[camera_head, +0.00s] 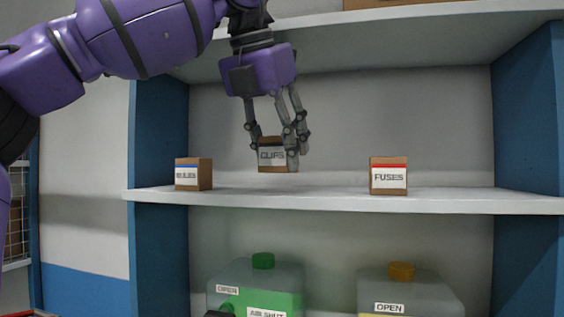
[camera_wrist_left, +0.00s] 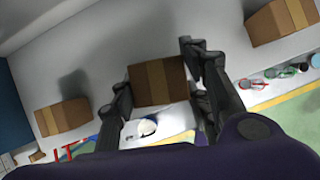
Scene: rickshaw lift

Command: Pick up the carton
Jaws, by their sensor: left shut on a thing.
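The carton labelled CLIPS (camera_head: 271,156) is a small brown box with a white label, held in the air above the middle shelf. My left gripper (camera_head: 278,144) comes down from above and is shut on it, with fingers at its two sides. In the left wrist view the carton (camera_wrist_left: 158,82) shows its taped brown top between the fingers of the left gripper (camera_wrist_left: 160,95). A gap shows between the carton's base and the shelf (camera_head: 330,198) in the head view. My right gripper is not in view.
A brown carton with a blue-striped label (camera_head: 193,174) stands on the shelf at left, and the FUSES carton (camera_head: 388,176) at right. An upper shelf (camera_head: 400,30) hangs above my gripper.

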